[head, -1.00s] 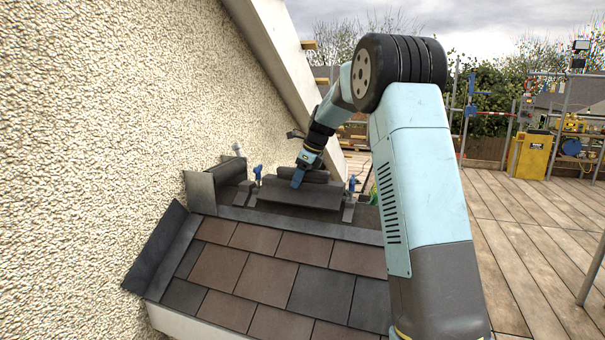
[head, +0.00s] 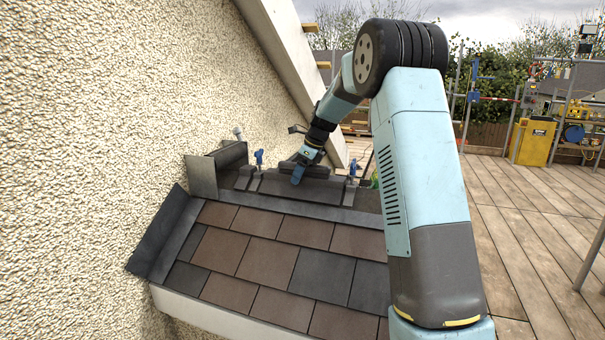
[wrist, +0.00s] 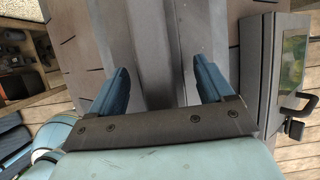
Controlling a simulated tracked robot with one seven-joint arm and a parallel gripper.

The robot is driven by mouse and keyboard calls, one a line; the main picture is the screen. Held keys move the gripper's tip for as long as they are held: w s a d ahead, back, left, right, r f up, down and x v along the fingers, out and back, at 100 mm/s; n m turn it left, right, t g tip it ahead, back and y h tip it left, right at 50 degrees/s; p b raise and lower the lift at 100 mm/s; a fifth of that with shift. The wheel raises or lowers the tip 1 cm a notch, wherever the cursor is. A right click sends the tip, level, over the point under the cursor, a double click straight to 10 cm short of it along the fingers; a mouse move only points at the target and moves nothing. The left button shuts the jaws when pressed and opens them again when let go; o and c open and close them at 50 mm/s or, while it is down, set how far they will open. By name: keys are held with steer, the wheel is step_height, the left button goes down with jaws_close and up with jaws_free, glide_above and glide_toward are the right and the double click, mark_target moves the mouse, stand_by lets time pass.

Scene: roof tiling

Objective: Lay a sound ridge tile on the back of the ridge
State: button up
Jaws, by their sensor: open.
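My gripper (head: 298,176) is at the far end of the small tiled roof, reaching down to a dark grey ridge tile (head: 318,192). In the wrist view, the two blue fingers of my gripper (wrist: 160,88) stand apart. A grey angled tile (wrist: 148,50) with a crease down its length runs between and beyond them. I see gaps beside the fingers, but contact lower down is hidden. A darker rounded piece (head: 318,171) shows just behind the gripper; the arm partly covers it. Whether the tile is sound cannot be told.
Blue clamp-like fittings stand at the left (head: 259,158) and right (head: 353,168) of the tile. A rough rendered wall (head: 90,120) closes off the left, with an upright grey flashing (head: 201,176) near it. Brown and grey tiles (head: 268,262) cover the near slope. Open decking (head: 520,220) lies right.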

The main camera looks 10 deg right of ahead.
steer(key=v, duration=1.1)
steer(key=shift+s+d+r, duration=0.15)
steer(key=shift+s+r, duration=0.15)
steer(key=shift+r, duration=0.2)
steer(key=s+a+r+n+t+h, duration=0.1)
steer(key=s+a+r+n, duration=0.15)
steer(key=s+n, duration=0.65)
steer(key=s+a+r+n+h, duration=0.1)
steer(key=s+r+n, duration=0.3)
steer(key=s, duration=1.2)
steer(key=s+f+n+t, duration=0.1)
steer(key=s+f+n, duration=0.3)
steer(key=s, duration=0.6)
steer(key=s+f+n+t+h, duration=0.1)
steer(key=s+f+n, duration=0.3)
steer(key=s+n, duration=0.3)
steer(key=s, duration=0.4)
steer(key=shift+f+n+h, duration=0.15)
steer(key=shift+n+h, duration=0.15)
steer(key=shift+n, duration=0.1)
steer(key=shift+d, duration=0.1)
